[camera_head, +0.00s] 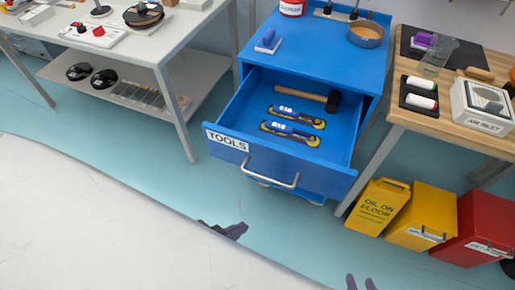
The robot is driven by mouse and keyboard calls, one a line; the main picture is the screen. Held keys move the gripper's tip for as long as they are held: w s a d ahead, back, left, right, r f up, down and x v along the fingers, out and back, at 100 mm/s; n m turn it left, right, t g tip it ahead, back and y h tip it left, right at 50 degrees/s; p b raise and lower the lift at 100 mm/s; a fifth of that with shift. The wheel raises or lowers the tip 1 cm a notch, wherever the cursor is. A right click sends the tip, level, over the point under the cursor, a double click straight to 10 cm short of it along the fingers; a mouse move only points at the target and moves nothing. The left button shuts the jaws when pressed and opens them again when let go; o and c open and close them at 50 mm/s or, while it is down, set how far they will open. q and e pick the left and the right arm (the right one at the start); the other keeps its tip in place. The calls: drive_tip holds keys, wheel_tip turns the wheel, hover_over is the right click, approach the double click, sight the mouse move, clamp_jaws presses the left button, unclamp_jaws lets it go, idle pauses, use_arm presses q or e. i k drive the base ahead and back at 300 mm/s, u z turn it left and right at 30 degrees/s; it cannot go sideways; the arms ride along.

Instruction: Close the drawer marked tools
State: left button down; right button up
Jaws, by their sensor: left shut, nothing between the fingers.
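The drawer marked TOOLS (222,150) is pulled well out of the blue cabinet (320,45). Its label is on the left of the front panel and a metal bar handle (270,176) is in the middle. Inside lie a black-headed mallet (310,96) and two blue and yellow tools (290,132). My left gripper (240,229) is shut and empty, low in front of the drawer and apart from the handle; my own white body hides part of it. My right gripper (360,283) shows only its two separated fingertips at the bottom edge.
A grey bench (150,45) is at left, a wooden table (450,130) at right. Floor before the drawer is clear.

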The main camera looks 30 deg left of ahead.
sight(240, 136)
drive_tip(key=u, duration=0.3)
drive_tip(key=i, duration=0.25)
drive_tip(key=u, duration=0.1)
drive_tip(key=k, duration=0.75)
drive_tip(key=u, duration=0.3)
